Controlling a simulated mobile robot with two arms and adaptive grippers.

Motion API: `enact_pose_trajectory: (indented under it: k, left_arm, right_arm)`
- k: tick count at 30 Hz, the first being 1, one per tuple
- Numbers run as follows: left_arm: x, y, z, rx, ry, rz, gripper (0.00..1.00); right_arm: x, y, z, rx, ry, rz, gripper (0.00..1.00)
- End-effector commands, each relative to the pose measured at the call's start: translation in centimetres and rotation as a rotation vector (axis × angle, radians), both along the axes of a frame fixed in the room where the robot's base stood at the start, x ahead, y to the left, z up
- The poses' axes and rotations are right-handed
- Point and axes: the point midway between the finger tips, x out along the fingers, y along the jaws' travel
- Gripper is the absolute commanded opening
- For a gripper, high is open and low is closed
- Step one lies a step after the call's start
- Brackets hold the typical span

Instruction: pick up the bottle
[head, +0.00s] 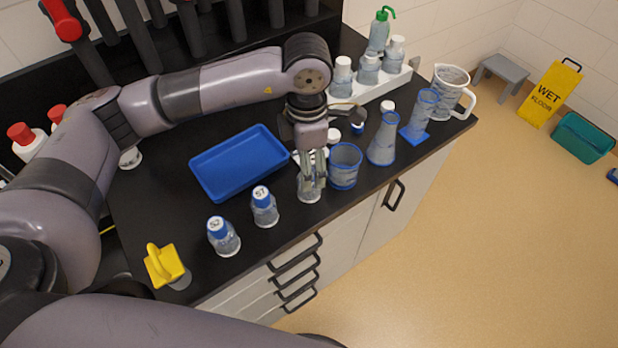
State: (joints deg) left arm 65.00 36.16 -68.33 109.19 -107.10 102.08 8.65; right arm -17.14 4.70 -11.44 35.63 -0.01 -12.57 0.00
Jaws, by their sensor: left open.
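A small clear bottle (308,195) stands upright on the black bench, near its front edge. My left gripper (313,180) points down over it, with its open fingers around the bottle's upper part. The fingers hide the bottle's top, and I cannot tell whether they touch it. My right gripper is out of view.
A blue tray (207,187) lies left of the gripper. A blue-rimmed beaker (345,166) stands close on its right, then a conical flask (382,146), a cylinder (421,112) and a jug (451,88). A white rack (375,91) holds bottles behind. A yellow object (165,266) stands front left.

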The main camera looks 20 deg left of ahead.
Motion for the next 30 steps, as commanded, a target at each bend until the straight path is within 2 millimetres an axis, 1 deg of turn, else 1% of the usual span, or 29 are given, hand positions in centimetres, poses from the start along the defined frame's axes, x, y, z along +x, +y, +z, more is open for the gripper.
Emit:
enact_pose_trajectory:
  k: [5, 8, 12, 15, 17, 24, 30]
  left_arm:
    - [0.0, 0.0, -1.1, 0.001, 0.001, 0.001, 0.66]
    - [-0.1, -0.1, -1.9, 0.002, 0.005, 0.002, 0.66]
    - [-0.1, -0.2, -4.0, 0.002, 0.005, 0.000, 0.66]
    - [0.0, -0.3, -5.4, 0.001, 0.003, 0.001, 0.66]
    - [0.0, -0.3, -5.9, 0.000, 0.001, 0.000, 0.66]
    - [0.0, -0.3, -6.3, 0.001, -0.001, -0.001, 0.66]
    - [0.0, -0.3, -6.2, 0.001, -0.001, 0.000, 0.54]
  right_arm:
    - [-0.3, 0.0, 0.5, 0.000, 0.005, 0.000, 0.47]
    - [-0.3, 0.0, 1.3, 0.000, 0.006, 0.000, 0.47]
    - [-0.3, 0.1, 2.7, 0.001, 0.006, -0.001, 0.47]
    - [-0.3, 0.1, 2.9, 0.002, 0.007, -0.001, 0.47]
    - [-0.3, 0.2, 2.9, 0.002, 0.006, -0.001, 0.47]
    - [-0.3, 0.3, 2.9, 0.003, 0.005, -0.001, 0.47]
    - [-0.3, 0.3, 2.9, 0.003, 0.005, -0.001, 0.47]
